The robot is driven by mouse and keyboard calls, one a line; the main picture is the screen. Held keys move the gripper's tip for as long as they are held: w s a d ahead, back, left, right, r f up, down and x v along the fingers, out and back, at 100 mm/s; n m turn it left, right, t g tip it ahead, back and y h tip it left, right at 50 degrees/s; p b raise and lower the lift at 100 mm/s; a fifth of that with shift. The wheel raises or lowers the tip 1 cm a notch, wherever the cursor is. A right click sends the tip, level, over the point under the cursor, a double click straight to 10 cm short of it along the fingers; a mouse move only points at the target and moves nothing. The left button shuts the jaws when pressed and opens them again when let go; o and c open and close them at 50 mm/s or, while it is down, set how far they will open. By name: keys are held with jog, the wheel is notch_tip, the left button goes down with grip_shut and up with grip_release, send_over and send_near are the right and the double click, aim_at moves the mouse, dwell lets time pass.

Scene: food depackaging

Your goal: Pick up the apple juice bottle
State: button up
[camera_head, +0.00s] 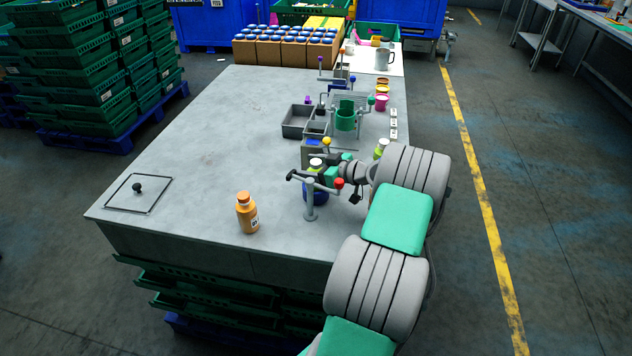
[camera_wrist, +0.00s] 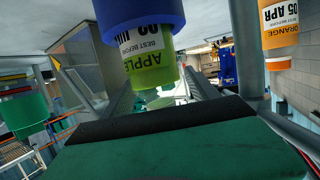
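The apple juice bottle (camera_wrist: 151,68) has a green label reading APPLE and stands in a round blue holder (camera_wrist: 138,18). The wrist view shows it upside down.
Another bottle (camera_head: 381,147) stands behind my arm. The table's left half (camera_head: 205,140) is mostly clear.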

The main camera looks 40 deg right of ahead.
jog(key=shift+f, duration=0.1)
jog(key=c, duration=1.3)
jog(key=shift+s+a+f, duration=0.1)
grip_shut()
